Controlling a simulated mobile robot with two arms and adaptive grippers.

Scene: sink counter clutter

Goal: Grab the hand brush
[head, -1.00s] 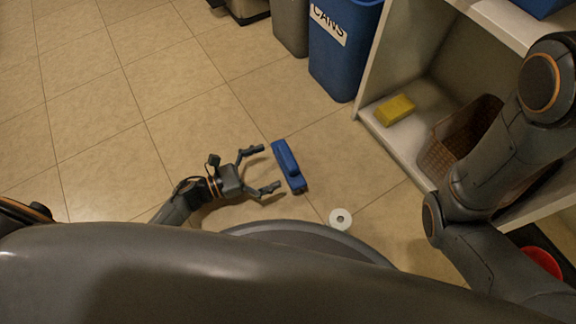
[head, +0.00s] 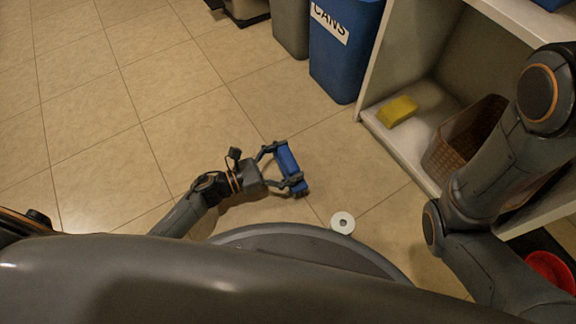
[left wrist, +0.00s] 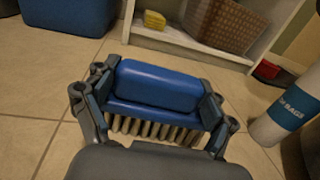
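The hand brush (head: 288,161) lies on the tiled floor, with a blue body and pale bristles pointing down. It fills the middle of the left wrist view (left wrist: 158,86), its bristles showing below the blue body. My left gripper (head: 292,166) is around the brush, one finger at each end of it. The fingers are spread wide and sit very close to the ends; I cannot tell whether they touch. In the left wrist view the left gripper (left wrist: 158,92) hides parts of both brush ends. My right gripper is not in view; only my right arm shows.
A white roll (head: 343,222) stands on the floor near the brush. A blue CANS bin (head: 345,55) is behind. To the right, a white shelf holds a yellow sponge (head: 398,111) and a brown basket (head: 462,140). Floor to the left is clear.

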